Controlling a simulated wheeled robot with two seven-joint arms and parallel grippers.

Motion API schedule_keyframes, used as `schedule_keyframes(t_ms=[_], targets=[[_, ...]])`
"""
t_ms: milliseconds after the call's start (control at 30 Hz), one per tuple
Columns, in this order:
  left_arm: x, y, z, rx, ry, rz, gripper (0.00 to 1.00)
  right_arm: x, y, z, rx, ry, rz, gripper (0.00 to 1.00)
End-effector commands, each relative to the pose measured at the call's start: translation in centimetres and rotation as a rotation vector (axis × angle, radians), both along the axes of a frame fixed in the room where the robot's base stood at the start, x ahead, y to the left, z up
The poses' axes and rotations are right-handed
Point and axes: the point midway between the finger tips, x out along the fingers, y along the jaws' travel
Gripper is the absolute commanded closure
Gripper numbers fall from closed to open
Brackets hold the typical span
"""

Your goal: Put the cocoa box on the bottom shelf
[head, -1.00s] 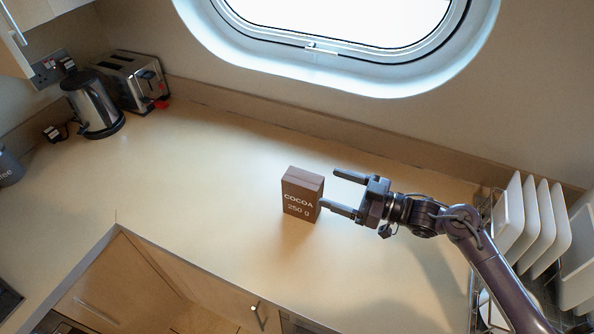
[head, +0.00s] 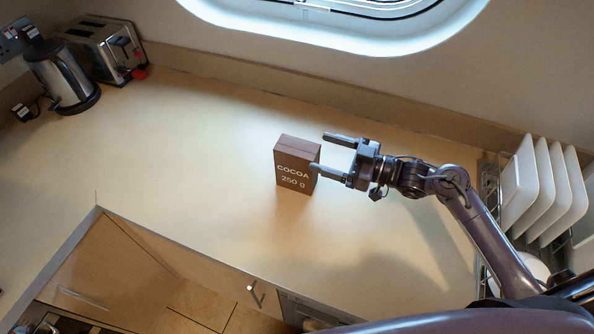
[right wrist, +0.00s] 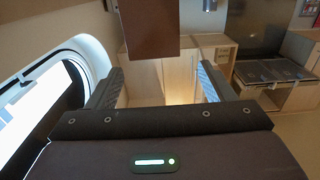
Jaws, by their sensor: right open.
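The brown cocoa box (head: 293,170), marked "COCOA 250 g", stands upright on the counter. My right gripper (head: 320,152) is open and empty just right of the box. Its nearer finger appears to overlap the box's right edge; I cannot tell whether they touch. In the right wrist view, part of the box (right wrist: 150,28) shows at the top, beyond and above the two spread fingers (right wrist: 158,78). My left gripper is not in view. Wooden cupboard surfaces (head: 130,262) show below the counter edge; I cannot tell which part is the bottom shelf.
A kettle (head: 62,75) and toaster (head: 103,45) stand at the back left. A dish rack with white plates (head: 520,187) is at the right, near my right arm. The counter (head: 190,160) left of the box is clear. A window (head: 340,25) is behind.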

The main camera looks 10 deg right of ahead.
Motion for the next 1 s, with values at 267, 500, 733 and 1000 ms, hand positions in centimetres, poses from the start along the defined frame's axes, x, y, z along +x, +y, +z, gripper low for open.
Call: schedule_keyframes(t_ms=[267,500,733,1000], targets=[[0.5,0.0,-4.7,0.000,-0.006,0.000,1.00,0.0,0.0,-4.7,0.000,0.000,0.000,0.25],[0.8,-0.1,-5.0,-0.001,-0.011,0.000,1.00,0.4,0.6,-5.2,0.001,-0.002,0.000,0.25],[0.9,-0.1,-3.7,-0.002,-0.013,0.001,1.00,2.0,2.7,-4.8,0.002,0.000,0.000,0.25],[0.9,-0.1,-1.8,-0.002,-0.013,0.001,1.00,4.4,5.6,-4.8,0.002,0.000,-0.001,0.25]])
